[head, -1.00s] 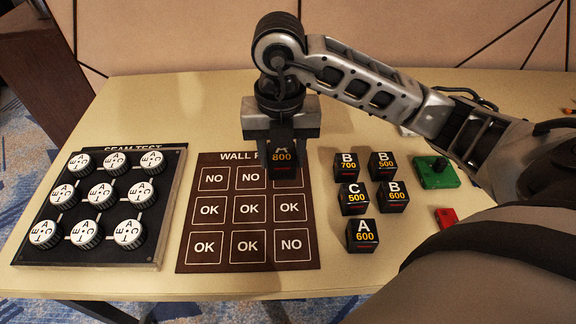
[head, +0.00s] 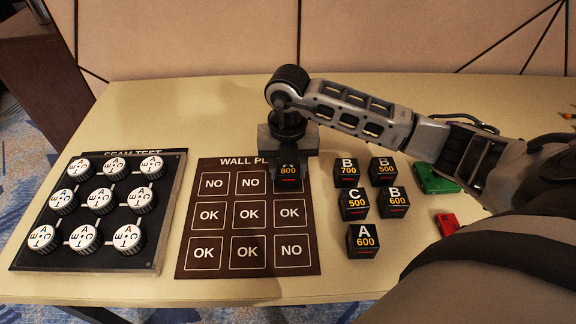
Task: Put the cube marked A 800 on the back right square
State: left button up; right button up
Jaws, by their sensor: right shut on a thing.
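The black cube marked A 800 (head: 288,172) is at the back right square of the brown wall plan board (head: 226,232). It covers that square, and I cannot tell whether it touches the board. My right gripper (head: 288,160) is shut on the cube from above, its fingers mostly hidden behind the cube and under the gripper body. The other squares show, marked NO or OK, and are bare. My left gripper is not in view.
Black cubes B 700 (head: 347,172), B 500 (head: 382,170), C 500 (head: 354,204), B 600 (head: 393,202) and A 600 (head: 363,240) stand right of the board. The seam test panel (head: 155,225) with white knobs lies left. Green (head: 434,180) and red (head: 446,222) items lie right.

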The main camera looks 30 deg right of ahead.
jog(key=shift+f, duration=0.15)
jog(key=o, duration=1)
notch_tip(320, 180, up, 12)
jog(key=shift+r, duration=0.2)
